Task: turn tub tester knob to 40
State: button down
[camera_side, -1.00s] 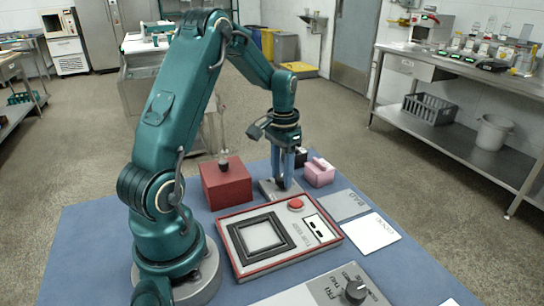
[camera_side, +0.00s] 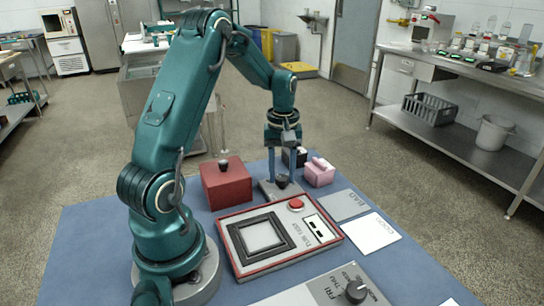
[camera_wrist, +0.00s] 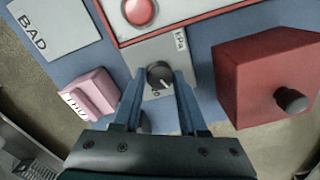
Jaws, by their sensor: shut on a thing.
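The tub tester (camera_side: 262,262) is a red-framed panel marked TUB TEST, with a dark square frame and a red button (camera_side: 296,204). Behind it is a small grey plate (camera_side: 268,190), marked kPa in the wrist view (camera_wrist: 176,54). A round black knob (camera_wrist: 158,75) stands on this plate. It also shows between the fingers in the side view (camera_side: 282,181). My gripper (camera_wrist: 159,74) points down with a finger on each side of the knob and is shut on it. A pale mark shows on the knob's top; the scale around it is too small to read.
A red box (camera_side: 226,185) with a black knob stands left of the plate in the side view. A pink block (camera_side: 319,173) and a black item (camera_side: 300,154) are close on the right. BAD (camera_side: 344,205) and GOOD (camera_side: 372,232) cards lie flat. A weekday dial (camera_side: 355,291) is in front.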

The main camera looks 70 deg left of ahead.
aim_at(282, 177)
jog(key=shift+n, duration=0.8)
jog(key=shift+c, duration=2.2)
grip_release()
jog(key=shift+r, duration=0.15)
jog(key=shift+r, duration=2.45)
